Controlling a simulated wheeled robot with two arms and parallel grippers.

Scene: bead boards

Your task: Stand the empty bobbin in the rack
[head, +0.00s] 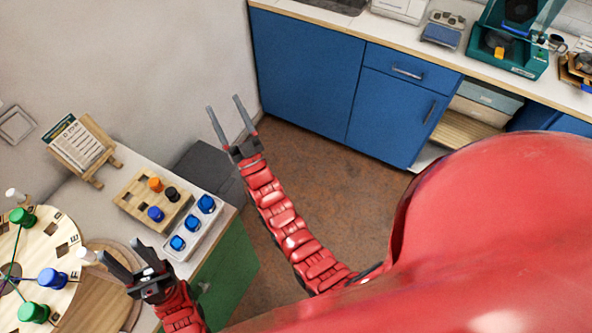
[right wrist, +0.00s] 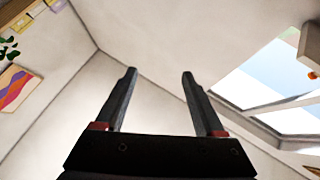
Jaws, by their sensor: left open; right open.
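The wooden rack (head: 128,199) stands on the table at the left in the head view. It holds an orange, a black and a blue bobbin and has dark empty slots. A pale bobbin-like piece (head: 87,257) stands at the right edge of the round board; another (head: 15,195) is at its far left. I cannot tell which is the empty bobbin. My left gripper (head: 121,254) is open and empty, just right of the nearer pale piece.
The round board (head: 38,238) carries green and blue bobbins with threads. A white tray (head: 196,240) with several blue pieces sits beside the rack. A card on a wooden stand (head: 93,152) is behind. Blue cabinets (head: 300,75) line the back; the floor between is clear.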

